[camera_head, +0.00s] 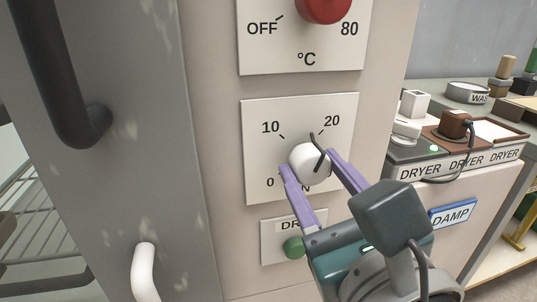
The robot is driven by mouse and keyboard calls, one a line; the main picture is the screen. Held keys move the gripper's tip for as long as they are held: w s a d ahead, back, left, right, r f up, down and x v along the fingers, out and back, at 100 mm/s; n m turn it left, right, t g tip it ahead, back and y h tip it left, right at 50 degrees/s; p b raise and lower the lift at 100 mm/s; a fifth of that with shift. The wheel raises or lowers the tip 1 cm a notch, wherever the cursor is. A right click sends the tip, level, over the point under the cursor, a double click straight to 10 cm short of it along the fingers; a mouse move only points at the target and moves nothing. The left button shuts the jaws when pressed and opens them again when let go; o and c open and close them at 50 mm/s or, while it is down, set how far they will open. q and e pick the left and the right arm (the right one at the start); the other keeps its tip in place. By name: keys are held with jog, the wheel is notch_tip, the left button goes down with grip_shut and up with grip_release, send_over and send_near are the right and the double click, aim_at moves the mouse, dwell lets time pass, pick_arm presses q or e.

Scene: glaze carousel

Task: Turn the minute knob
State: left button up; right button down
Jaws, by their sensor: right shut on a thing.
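The minute knob (306,163) is white and round with a dark pointer. It sits on a pale dial plate (257,147) marked 0, 10 and 20, and its pointer lies toward the 20 mark at upper right. My right gripper (306,168) comes in from the lower right and is shut on the knob, one purple finger on each side. The fingers and knob hide part of the lower lettering. My left gripper is not in view.
A red knob (324,8) on the °C plate is above. A green button (293,247) is just below, close to my gripper. A dark door handle (65,100) and a white handle (145,272) are left. A counter with dryer items (433,150) is right.

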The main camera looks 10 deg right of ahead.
jog(key=shift+m+b, duration=0.3)
jog(key=shift+m, duration=2)
jog(key=shift+c, duration=1.4)
grip_release()
jog(key=shift+s, duration=0.1)
jog(key=s+b, duration=0.3)
jog(key=s, duration=0.6)
jog(key=shift+s+b, duration=0.35)
jog(key=shift+s, duration=0.05)
